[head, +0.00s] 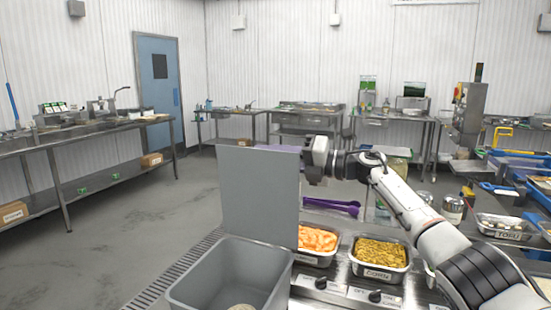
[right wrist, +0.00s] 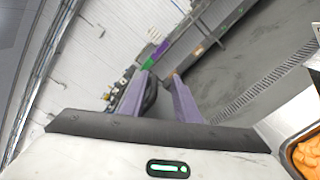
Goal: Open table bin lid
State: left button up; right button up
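The table bin (head: 215,280) is a grey open-topped box at the bottom centre of the head view, with a pale rounded thing in its bottom. Its flat grey lid (head: 260,195) stands about upright along the far side, so the bin is open. My right gripper (head: 285,148) is at the lid's upper right edge, pointing left. Its purple fingers are mostly hidden behind the lid. In the right wrist view the two fingers (right wrist: 162,80) are apart, with nothing clearly held between them. Contact with the lid cannot be told. My left gripper is out of view.
Right of the bin are metal pans of orange food (head: 317,240) and corn (head: 380,254). Purple utensils (head: 330,205) lie behind them. A tofu pan (head: 505,227) and cans (head: 453,208) are farther right. Open floor (head: 130,225) lies to the left.

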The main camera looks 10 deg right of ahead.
jog(key=shift+s+d+f, duration=0.1)
jog(key=shift+s+d, duration=0.2)
jog(key=shift+d, duration=0.3)
jog(key=b+v, duration=0.2)
jog(key=v, duration=0.7)
jog(key=shift+a, duration=0.1)
